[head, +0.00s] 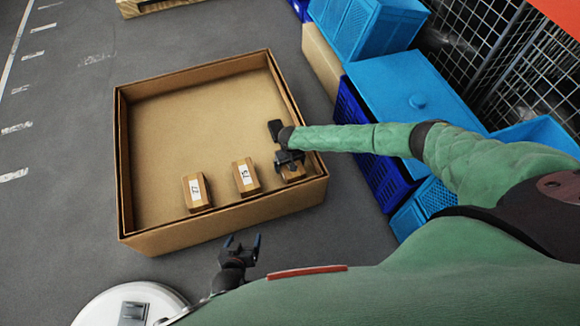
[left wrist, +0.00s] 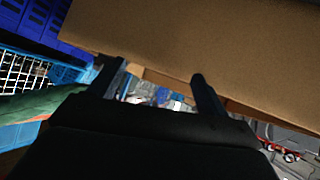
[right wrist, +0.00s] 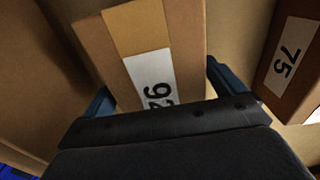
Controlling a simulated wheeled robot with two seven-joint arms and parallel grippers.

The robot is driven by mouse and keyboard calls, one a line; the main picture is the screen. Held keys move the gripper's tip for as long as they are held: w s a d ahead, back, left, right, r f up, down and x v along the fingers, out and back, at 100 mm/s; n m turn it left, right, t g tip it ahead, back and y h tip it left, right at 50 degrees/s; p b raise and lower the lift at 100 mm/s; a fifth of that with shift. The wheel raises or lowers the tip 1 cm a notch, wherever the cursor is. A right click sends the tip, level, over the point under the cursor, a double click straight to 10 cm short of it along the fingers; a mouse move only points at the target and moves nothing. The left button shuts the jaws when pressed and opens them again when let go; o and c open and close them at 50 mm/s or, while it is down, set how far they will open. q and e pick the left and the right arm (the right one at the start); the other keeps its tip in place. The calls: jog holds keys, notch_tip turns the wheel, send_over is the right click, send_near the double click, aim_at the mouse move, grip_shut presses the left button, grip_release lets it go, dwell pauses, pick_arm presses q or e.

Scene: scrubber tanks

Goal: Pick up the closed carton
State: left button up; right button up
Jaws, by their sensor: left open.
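Three small closed brown cartons stand in a large open cardboard box (head: 215,219). One carton (head: 197,190) is labelled 77, and another (head: 245,177) is labelled 75. The third carton (head: 293,172), partly hidden under my right gripper (head: 287,157), shows the label 92 in the right wrist view (right wrist: 180,45). There the right fingers lie on either side of that carton, close to its sides; I cannot tell if they press on it. My left gripper (head: 242,243) is open and empty, outside the box near its front wall.
Blue crates (head: 400,90) stand stacked right of the box, beside a wire mesh cage (head: 530,60). A wooden pallet (head: 160,5) lies at the top. Carton 75 (right wrist: 292,60) is close beside the right gripper. The box floor behind the cartons is clear.

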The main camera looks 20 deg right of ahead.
jog(key=c, duration=1)
